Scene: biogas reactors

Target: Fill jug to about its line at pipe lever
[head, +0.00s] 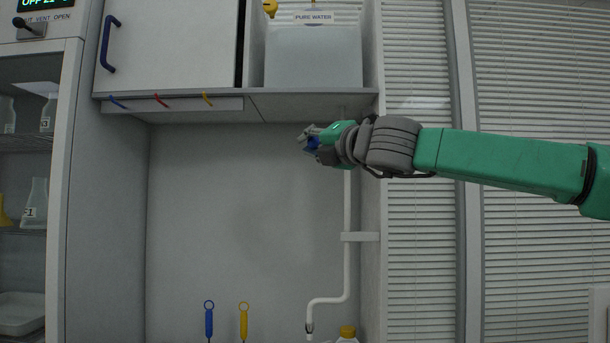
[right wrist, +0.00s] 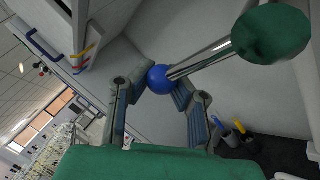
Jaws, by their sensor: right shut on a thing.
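My right gripper (head: 309,138) is raised under the cabinet shelf, in front of the white pipe (head: 347,215). In the right wrist view its fingers (right wrist: 155,88) are around the blue ball knob (right wrist: 160,78) of a lever. A metal rod (right wrist: 200,59) runs from the knob to a rounded dark green part (right wrist: 270,33). The pipe bends left and then down to an open outlet (head: 309,327). A white container with a yellow cap (head: 347,331) shows only its top, right of the outlet; I cannot tell whether it is the jug. No fill line shows. My left gripper is not visible.
A tank labelled PURE WATER (head: 313,55) stands on the shelf (head: 310,104). Blue, red and yellow hooks (head: 161,100) line the shelf front. Blue (head: 209,320) and yellow (head: 244,320) looped handles stand below. A glassware cabinet (head: 32,180) is at left. The middle of the alcove is clear.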

